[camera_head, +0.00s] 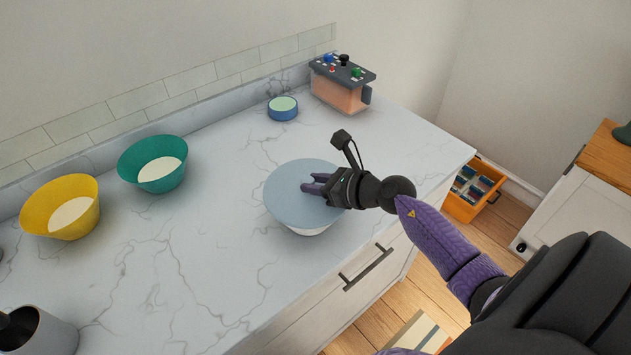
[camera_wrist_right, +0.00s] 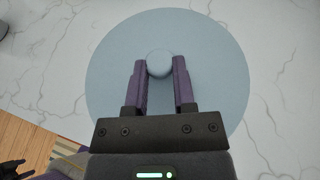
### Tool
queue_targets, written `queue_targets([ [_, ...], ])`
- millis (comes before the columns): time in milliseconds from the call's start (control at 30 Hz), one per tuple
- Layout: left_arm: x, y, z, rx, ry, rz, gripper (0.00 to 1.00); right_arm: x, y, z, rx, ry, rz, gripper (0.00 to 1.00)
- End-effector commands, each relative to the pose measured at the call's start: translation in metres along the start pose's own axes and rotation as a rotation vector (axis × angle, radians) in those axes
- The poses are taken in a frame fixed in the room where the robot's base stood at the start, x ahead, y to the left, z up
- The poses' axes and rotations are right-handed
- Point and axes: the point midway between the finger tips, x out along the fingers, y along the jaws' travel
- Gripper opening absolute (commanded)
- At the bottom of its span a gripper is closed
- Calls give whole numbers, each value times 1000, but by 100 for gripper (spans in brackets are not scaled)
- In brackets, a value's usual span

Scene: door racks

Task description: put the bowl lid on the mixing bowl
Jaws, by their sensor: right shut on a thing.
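The blue-grey round bowl lid (camera_head: 290,205) lies over a white mixing bowl (camera_head: 312,231) near the counter's front edge. Only a strip of the bowl's side shows below the lid, so I cannot tell whether the lid is fully seated. My right gripper (camera_head: 308,184) is above the lid. In the right wrist view, the gripper (camera_wrist_right: 160,70) is shut on the round knob (camera_wrist_right: 159,63) at the middle of the lid (camera_wrist_right: 215,65).
A green bowl (camera_head: 135,160) and a yellow bowl (camera_head: 38,205) stand at the left of the marble counter (camera_head: 190,255). A small blue tub (camera_head: 283,114) and a box with coloured knobs (camera_head: 340,92) stand at the back. An orange drawer (camera_head: 462,205) stands open at the right.

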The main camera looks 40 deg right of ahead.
Motion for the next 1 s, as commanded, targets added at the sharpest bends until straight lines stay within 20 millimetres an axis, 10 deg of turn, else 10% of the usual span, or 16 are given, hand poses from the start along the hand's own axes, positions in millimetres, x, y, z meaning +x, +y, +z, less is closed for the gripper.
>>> queue_targets([
  [200, 4, 4, -1, -1, 3, 7, 76, 2, 0, -4, 0, 1, 0, 0],
  [233, 4, 4, -1, -1, 3, 7, 76, 2, 0, -4, 0, 1, 0, 39],
  [367, 4, 4, -2, 0, 4, 7, 76, 2, 0, -4, 0, 1, 0, 66],
  [767, -10, -4, -2, 4, 4, -6, 76, -4, 0, 10, 0, -1, 1, 68],
  [1000, -15, -5, -2, 2, 5, -7, 76, -65, 1, 7, -3, 7, 2, 68],
])
